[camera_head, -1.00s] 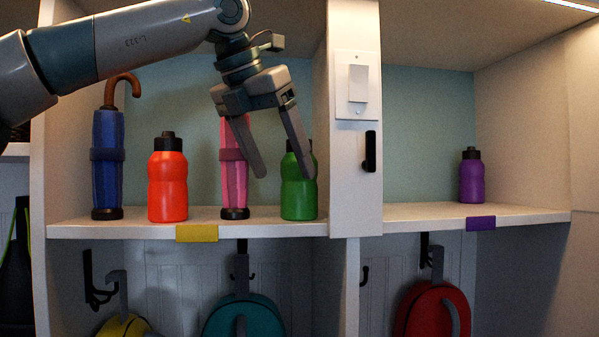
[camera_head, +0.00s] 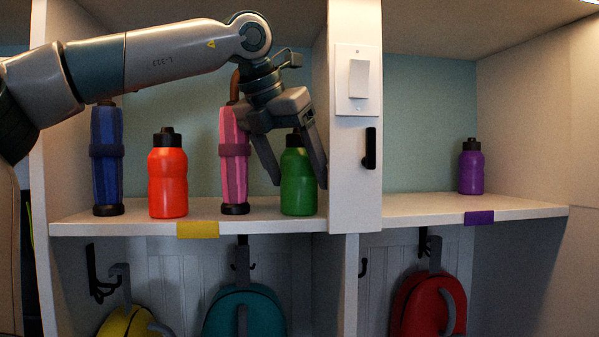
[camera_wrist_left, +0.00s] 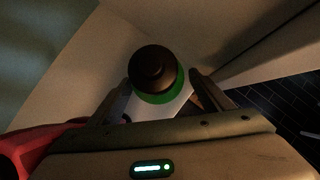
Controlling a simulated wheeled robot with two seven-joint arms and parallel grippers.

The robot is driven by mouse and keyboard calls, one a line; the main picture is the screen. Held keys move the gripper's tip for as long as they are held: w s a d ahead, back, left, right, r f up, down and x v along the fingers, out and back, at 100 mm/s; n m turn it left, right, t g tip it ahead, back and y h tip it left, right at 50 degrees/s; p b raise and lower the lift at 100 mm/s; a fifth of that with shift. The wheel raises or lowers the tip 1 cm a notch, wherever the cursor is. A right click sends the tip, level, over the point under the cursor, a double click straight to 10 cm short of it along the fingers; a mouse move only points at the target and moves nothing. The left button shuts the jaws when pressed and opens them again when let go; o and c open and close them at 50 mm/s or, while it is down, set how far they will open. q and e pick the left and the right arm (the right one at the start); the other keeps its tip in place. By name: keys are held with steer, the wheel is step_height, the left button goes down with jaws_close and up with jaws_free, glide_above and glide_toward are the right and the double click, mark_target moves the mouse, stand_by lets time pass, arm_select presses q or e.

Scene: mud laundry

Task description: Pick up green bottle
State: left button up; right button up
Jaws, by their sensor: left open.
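The green bottle (camera_head: 298,184) with a black cap stands upright at the right end of the left shelf, beside the white divider. My left gripper (camera_head: 300,184) is open, pointing down, with one finger on each side of the bottle's upper part in the head view. In the left wrist view, the bottle's dark cap (camera_wrist_left: 153,69) shows from above, between and slightly beyond the two fingertips (camera_wrist_left: 160,82). I cannot tell whether either finger touches the bottle. My right gripper is not in view.
The pink umbrella (camera_head: 233,165) stands close left of the bottle, partly behind my gripper. An orange bottle (camera_head: 168,180) and blue umbrella (camera_head: 107,165) stand further left. The white divider (camera_head: 355,205) is close right. A purple bottle (camera_head: 471,170) stands on the right shelf. Bags hang below.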

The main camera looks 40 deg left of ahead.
arm_select(q)
steer(key=shift+x, duration=0.95)
steer(key=c, duration=1.2)
